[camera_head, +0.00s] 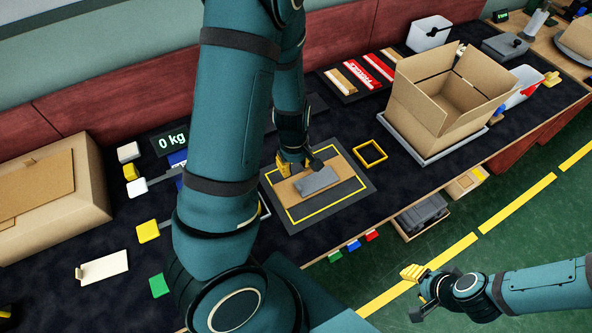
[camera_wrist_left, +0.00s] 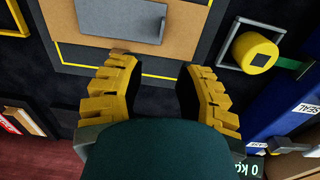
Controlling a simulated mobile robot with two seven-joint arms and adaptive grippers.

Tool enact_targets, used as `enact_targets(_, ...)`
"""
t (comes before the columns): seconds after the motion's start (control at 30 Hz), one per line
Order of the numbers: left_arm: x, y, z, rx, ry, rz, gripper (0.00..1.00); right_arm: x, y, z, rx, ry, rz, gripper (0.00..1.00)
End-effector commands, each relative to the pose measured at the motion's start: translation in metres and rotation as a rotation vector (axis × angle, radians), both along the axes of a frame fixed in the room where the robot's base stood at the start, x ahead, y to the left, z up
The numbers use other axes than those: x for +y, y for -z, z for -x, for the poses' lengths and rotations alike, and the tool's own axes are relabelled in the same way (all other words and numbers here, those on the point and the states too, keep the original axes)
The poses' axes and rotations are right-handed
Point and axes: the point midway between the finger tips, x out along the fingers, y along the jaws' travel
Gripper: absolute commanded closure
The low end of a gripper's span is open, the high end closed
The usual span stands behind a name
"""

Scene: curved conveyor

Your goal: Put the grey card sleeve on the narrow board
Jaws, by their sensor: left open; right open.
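A flat grey piece (camera_head: 318,180), which looks like the card sleeve, lies on a brown board (camera_head: 343,167) on the dark mat with a yellow outline. In the left wrist view the grey piece (camera_wrist_left: 115,16) and the brown board (camera_wrist_left: 190,22) are cut off by the top edge. My left gripper (camera_head: 296,165) is open and empty, above the mat at the far edge of the board, apart from the grey piece. Its two yellow fingers (camera_wrist_left: 157,80) show in the left wrist view. My right gripper (camera_head: 418,291) is open and empty over the green floor.
A yellow square frame (camera_head: 369,153) lies right of the mat. An open carton (camera_head: 445,105) stands on a grey tray farther right. A closed carton (camera_head: 50,190) is at the left. A scale display (camera_head: 172,139) reads 0 kg. My left arm hides part of the table.

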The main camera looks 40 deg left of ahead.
Motion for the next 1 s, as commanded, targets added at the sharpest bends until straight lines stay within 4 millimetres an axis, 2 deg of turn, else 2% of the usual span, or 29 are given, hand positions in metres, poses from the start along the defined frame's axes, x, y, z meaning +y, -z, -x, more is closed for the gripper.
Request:
enact_targets(0.03, 0.000, -0.011, 0.000, -0.001, 0.001, 0.000, 0.66, 0.000, -0.006, -0.001, -0.002, 0.002, 0.000, 0.53)
enact_targets(0.2, 0.000, -0.025, 0.001, 0.000, 0.000, 0.000, 0.66, -0.001, -0.011, -0.004, -0.008, 0.006, 0.002, 0.53)
enact_targets(0.37, 0.000, -0.027, 0.002, 0.003, 0.000, 0.001, 0.66, -0.001, -0.011, -0.004, -0.010, 0.008, 0.002, 0.53)
enact_targets(0.47, -0.007, -0.020, 0.002, 0.002, 0.044, 0.002, 0.66, -0.001, -0.011, -0.004, -0.010, 0.007, 0.002, 0.53)
enact_targets(0.57, -0.029, 0.000, 0.004, -0.006, 0.181, 0.008, 0.66, -0.001, -0.011, -0.004, -0.010, 0.007, 0.002, 0.53)
enact_targets(0.7, -0.085, 0.038, 0.012, -0.053, 0.490, 0.052, 0.66, -0.001, -0.011, -0.004, -0.010, 0.007, 0.002, 0.53)
enact_targets(0.8, -0.129, 0.057, 0.021, -0.116, 0.695, 0.100, 0.66, -0.001, -0.011, -0.004, -0.010, 0.007, 0.002, 0.53)
enact_targets(0.9, -0.168, 0.067, 0.029, -0.189, 0.852, 0.146, 0.66, -0.001, -0.011, -0.004, -0.010, 0.007, 0.002, 0.53)
enact_targets(1.0, -0.195, 0.069, 0.035, -0.249, 0.948, 0.178, 0.66, -0.001, -0.011, -0.004, -0.010, 0.007, 0.002, 0.53)
